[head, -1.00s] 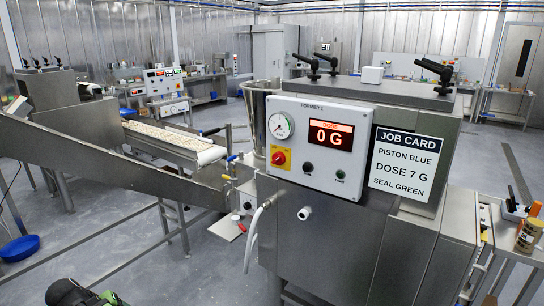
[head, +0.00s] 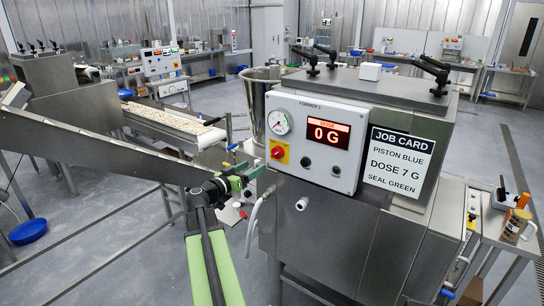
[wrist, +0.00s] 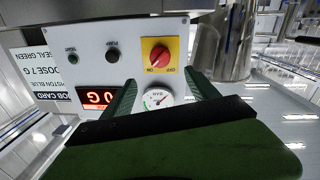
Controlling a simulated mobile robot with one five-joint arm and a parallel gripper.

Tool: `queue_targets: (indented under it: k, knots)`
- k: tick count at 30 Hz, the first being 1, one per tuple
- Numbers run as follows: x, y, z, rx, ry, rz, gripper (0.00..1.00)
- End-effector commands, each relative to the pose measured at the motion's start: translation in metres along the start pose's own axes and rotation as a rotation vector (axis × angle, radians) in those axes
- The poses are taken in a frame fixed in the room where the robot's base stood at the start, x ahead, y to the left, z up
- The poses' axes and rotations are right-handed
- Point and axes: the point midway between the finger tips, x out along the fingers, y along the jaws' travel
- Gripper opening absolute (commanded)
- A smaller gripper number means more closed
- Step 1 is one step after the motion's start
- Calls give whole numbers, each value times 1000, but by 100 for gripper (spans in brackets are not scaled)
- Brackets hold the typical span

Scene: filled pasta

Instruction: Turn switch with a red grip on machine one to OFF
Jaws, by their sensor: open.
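The switch with a red grip (head: 279,153) sits on a yellow plate at the lower left of the white control panel (head: 308,172) of the machine marked Former 1. In the wrist view, which shows the panel upside down, the switch (wrist: 159,54) lies beyond the fingertips, its red grip slanted. My gripper (head: 250,172) is open and empty, left of and slightly below the switch in the head view. In the wrist view my gripper (wrist: 164,86) spreads its green fingers either side of the gauge (wrist: 158,98), apart from the switch.
The display (head: 328,133) reads 0 G. Two round buttons (head: 306,161) are right of the switch. A job card (head: 398,158) is on the machine's front. A metal hopper (head: 258,95) stands behind the panel, and a sloping metal chute (head: 90,145) runs in from the left.

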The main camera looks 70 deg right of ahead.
Motion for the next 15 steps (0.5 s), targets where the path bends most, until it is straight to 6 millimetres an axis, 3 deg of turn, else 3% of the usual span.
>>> queue_targets:
  k: [1,9,15]
  knots:
    - [15,-1,0,0,-1,4,69]
    - [83,-2,0,0,-1,2,69]
    - [117,-2,0,-1,-1,0,69]
